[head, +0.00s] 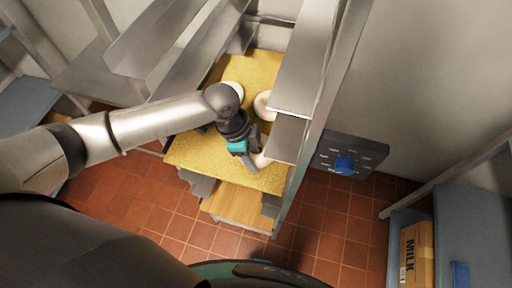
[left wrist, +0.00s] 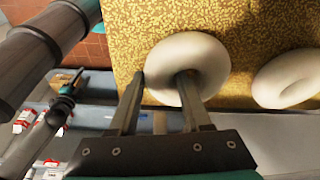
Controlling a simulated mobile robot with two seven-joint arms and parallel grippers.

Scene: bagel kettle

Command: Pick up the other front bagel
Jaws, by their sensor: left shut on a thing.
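A pale ring-shaped bagel (left wrist: 205,52) lies at the edge of a yellow speckled board (head: 195,150); in the head view the bagel (head: 262,159) is partly hidden by my gripper. My left gripper (left wrist: 163,78) is shut on this bagel's ring wall, one finger in the hole and the other outside its edge. It also shows in the head view (head: 254,164), pointing down at the board's near right part. A second bagel (left wrist: 290,78) lies to the right in the wrist view. In the head view, two other pale bagels (head: 264,106) (head: 236,88) lie farther back. My right gripper is not in view.
Metal shelves (head: 305,60) overhang the board's right side, close to my gripper. A wooden surface (head: 238,207) lies below the board's front. A panel with a blue knob (head: 344,165) is on the right wall. A milk carton box (head: 416,252) stands at lower right.

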